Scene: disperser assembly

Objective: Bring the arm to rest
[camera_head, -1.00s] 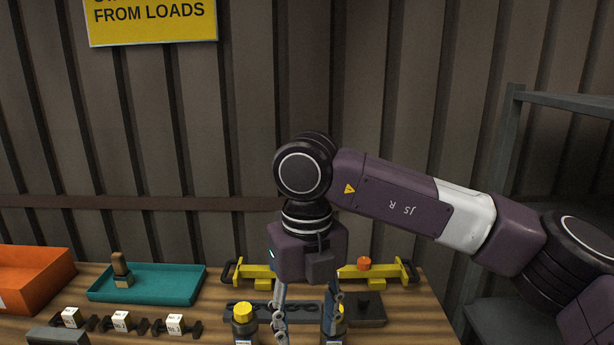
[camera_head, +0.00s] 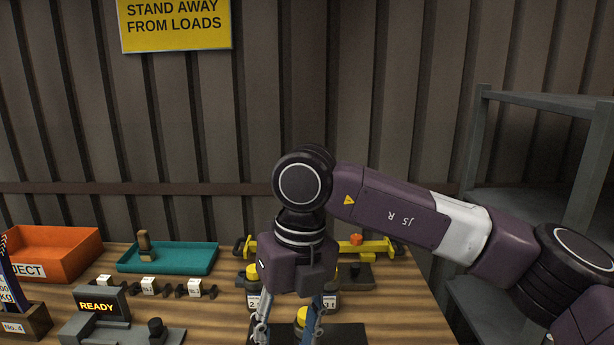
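My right arm comes in from the right, bent at the elbow, with its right gripper (camera_head: 288,332) hanging down over the wooden table near the bottom of the view. Its two fingers stand apart, on either side of a yellow-capped container (camera_head: 302,315). I cannot tell whether the fingers touch it. Two more yellow-topped containers with labels, one on the left (camera_head: 253,281) and one on the right (camera_head: 331,293), stand just behind the gripper, partly hidden by it. My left gripper is not in view.
An orange bin (camera_head: 60,262), a teal tray (camera_head: 170,258) with a brush-like tool, and several white blocks on black stands are at left. A grey device reads READY (camera_head: 98,306). A yellow bar fixture (camera_head: 378,247) lies behind the containers. A grey shelf (camera_head: 540,101) stands at right.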

